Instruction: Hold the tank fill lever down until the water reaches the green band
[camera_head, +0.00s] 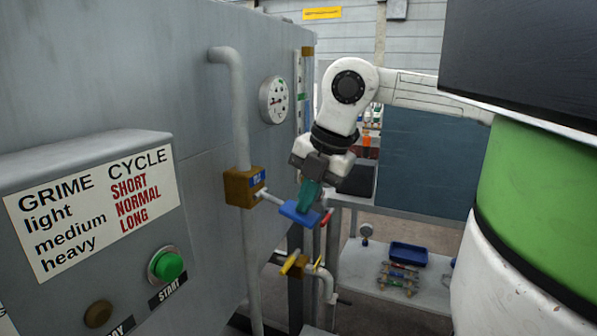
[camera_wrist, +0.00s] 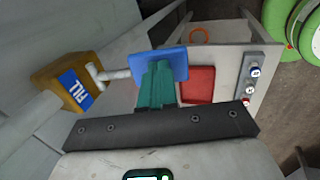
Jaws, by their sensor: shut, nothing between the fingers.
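The blue fill lever paddle (camera_head: 290,214) sticks out on a pale rod from a brass valve box (camera_head: 240,187) with a blue label. It slopes slightly down to the right. My gripper (camera_head: 305,207) is shut and empty, its teal fingers pointing down with the tips at the paddle's top; they look to be touching it. In the wrist view the fingertips (camera_wrist: 157,68) overlap the blue paddle (camera_wrist: 176,56), hiding part of it. A narrow upright sight gauge (camera_head: 299,75) on the tank's corner shows a green band (camera_head: 301,97). The water level is too small to tell.
Yellow handles (camera_head: 290,264) sit lower on the pipes. A round dial (camera_head: 273,99) and control panel (camera_head: 90,200) are left. A bench (camera_head: 385,240) stands behind.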

